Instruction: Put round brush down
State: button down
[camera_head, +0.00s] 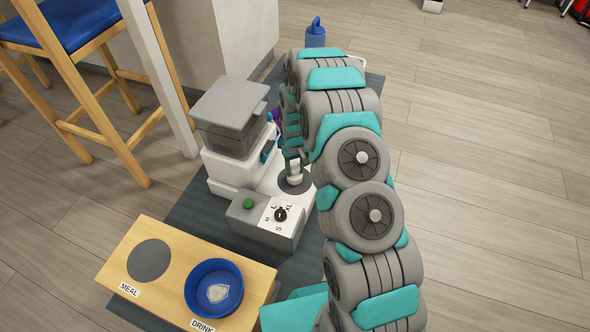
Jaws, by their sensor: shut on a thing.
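My gripper (292,162) is small in view at the far end of my arm, partly covered by my own links. It is shut on a small pale piece, which I take to be the handle of the round brush (295,178). This piece is over a dark grey disc on the white base of the dispenser. I cannot tell whether the disc is part of the brush or a mark on the base, or whether the brush touches it.
The dispenser has a grey hopper (230,112) and a control box (262,222) with a dial. A wooden stand (180,280) holds a blue bowl (217,288) beside an empty dark circle. A blue bottle (316,36) stands behind. A stool (62,70) is at left. The right floor is clear.

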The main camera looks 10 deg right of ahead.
jog(key=shift+f, duration=0.25)
jog(key=shift+c, duration=1.7)
grip_release()
